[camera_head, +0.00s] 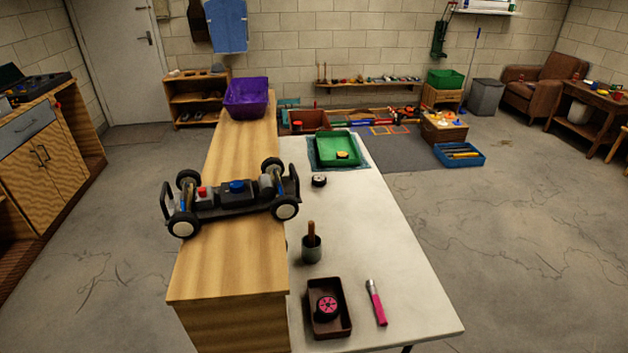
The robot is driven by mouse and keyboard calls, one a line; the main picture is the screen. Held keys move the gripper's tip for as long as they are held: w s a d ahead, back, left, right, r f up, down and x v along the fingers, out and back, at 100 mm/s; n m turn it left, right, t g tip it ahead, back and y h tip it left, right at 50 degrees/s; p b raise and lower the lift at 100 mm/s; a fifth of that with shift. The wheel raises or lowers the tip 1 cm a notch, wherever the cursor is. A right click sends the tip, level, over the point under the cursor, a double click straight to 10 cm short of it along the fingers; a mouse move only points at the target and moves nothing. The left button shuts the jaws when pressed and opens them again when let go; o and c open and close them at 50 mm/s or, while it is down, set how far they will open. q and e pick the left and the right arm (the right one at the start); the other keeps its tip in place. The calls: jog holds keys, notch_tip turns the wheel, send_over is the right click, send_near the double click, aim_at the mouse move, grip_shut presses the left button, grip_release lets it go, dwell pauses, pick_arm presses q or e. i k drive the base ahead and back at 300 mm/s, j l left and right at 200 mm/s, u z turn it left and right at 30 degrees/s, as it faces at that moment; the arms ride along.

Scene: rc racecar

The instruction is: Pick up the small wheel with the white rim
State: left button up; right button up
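A small black wheel with a white rim (319,181) lies on the white table (385,235), just right of the wooden cabinet and below the green tray. An RC car chassis (232,196) stands on the wooden cabinet top, and its black wheels also have pale rims. A wheel with a yellow rim (342,155) lies in the green tray (325,143). A wheel with a pink rim (327,307) lies in the brown tray (315,330). Neither of my grippers is in view.
The wooden cabinet (205,278) rises along the table's left side. A purple bin (246,98) stands at the cabinet's far end. The table's right side is clear.

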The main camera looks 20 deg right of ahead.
aim_at(318, 179)
jog(key=l, duration=0.55)
jog(key=k+l+u, duration=0.1)
jog(key=l, duration=0.45)
jog(key=k+l, duration=0.1)
jog(key=l, duration=0.45)
jog(key=l+u, duration=0.1)
jog(key=l, duration=0.45)
jog(key=k+l, duration=0.15)
jog(key=l, duration=0.4)
jog(key=l+u, duration=0.35)
jog(key=l, duration=1.4)
jog(key=i, duration=0.05)
